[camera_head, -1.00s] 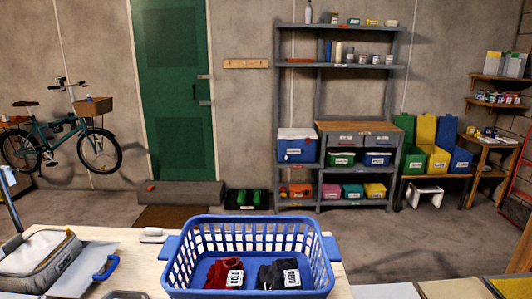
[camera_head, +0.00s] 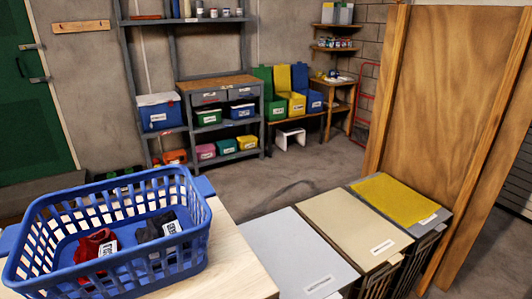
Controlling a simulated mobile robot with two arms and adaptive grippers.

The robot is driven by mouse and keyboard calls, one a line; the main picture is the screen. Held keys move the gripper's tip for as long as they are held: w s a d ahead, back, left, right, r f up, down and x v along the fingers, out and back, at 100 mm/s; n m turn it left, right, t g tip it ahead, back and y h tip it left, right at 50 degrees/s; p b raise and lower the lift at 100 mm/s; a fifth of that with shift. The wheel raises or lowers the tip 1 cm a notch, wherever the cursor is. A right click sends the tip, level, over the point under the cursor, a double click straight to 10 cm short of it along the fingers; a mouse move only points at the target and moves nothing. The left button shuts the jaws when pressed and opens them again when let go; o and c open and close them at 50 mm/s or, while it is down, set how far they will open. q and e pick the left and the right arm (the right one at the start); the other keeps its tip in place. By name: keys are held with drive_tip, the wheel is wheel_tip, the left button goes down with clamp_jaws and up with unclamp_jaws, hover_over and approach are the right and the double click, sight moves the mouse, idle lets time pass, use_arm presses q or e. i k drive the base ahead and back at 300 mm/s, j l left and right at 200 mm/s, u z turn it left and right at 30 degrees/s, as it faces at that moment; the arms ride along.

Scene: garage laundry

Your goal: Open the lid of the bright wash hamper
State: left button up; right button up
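Three hampers stand in a row to the right of the table, each with a flat lid that is down. The nearest lid is pale grey (camera_head: 287,258), the middle one is cream (camera_head: 345,229), and the far one is bright yellow (camera_head: 396,200). Each lid has a small white label at its front edge, too small to read, so I cannot tell from print which is the bright wash hamper. The yellow lid looks textured. Dark slatted sides show below the cream and yellow lids. Neither of my grippers shows in the view.
A blue basket (camera_head: 188,268) holding a red cloth (camera_head: 92,257) and a dark cloth (camera_head: 158,226) stands on the wooden table (camera_head: 238,262). A tall wooden panel (camera_head: 440,110) rises close behind and right of the yellow lid. Open floor lies beyond the hampers.

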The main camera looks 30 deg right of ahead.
sight(367, 238)
drive_tip(key=z, duration=1.6)
